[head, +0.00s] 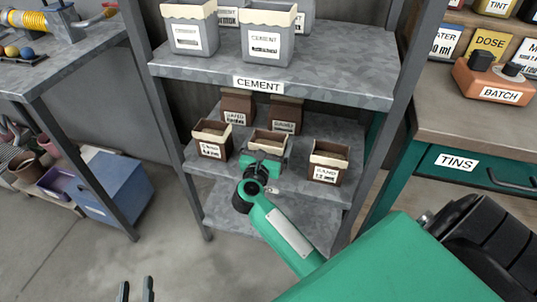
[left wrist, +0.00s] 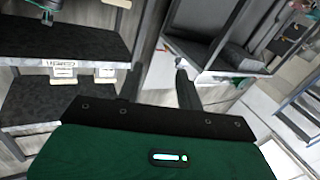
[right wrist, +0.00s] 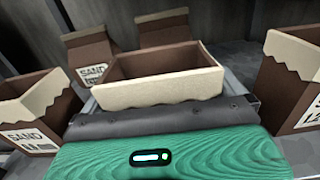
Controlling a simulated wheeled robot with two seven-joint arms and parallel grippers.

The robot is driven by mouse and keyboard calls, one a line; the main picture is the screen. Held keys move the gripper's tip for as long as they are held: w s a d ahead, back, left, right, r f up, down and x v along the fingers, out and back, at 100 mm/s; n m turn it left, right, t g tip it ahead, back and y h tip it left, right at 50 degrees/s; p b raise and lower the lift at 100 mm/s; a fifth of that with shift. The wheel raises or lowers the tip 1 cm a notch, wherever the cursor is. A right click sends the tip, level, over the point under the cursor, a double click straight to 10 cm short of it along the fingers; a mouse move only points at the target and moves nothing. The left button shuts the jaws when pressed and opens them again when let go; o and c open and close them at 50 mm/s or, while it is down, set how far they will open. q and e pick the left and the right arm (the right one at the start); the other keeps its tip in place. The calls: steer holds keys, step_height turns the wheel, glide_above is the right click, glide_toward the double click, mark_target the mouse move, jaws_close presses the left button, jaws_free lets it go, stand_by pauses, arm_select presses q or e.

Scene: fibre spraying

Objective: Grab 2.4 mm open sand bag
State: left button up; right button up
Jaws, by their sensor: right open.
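Brown sand bags with cream folded rims stand on the middle shelf. The middle front bag (head: 270,138) is open-topped; it also shows right before my right gripper in the right wrist view (right wrist: 160,82). Its label is hidden. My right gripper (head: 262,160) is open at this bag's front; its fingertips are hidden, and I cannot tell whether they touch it. The left front bag (head: 212,140) has a label too small to read for sure. The right front bag (head: 328,160) seems to read 1.2 mm. My left gripper (head: 136,290) is open and empty, low over the floor.
Two more sand bags (head: 237,105) stand behind the front row. Grey cement bags (head: 265,35) stand on the shelf above (head: 345,75). Shelf posts (head: 390,110) flank the bags. A bench with a TINS label (head: 463,163) is at right; a blue box (head: 115,187) is at left.

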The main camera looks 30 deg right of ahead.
steer(key=c, duration=1.2)
steer(key=shift+r, duration=0.2)
steer(key=shift+r, duration=0.6)
arm_select(q)
steer(key=s+f+g+y+p, duration=0.1)
steer(key=s+f+g+p, duration=0.1)
steer(key=f+g, duration=0.3)
steer(key=shift+s+a+f+p, duration=0.35)
steer(key=shift+s+a+f, duration=0.1)
steer(key=shift+s, duration=0.05)
arm_select(e)
step_height(320, 180, up, 8)
steer(key=shift+r, duration=0.2)
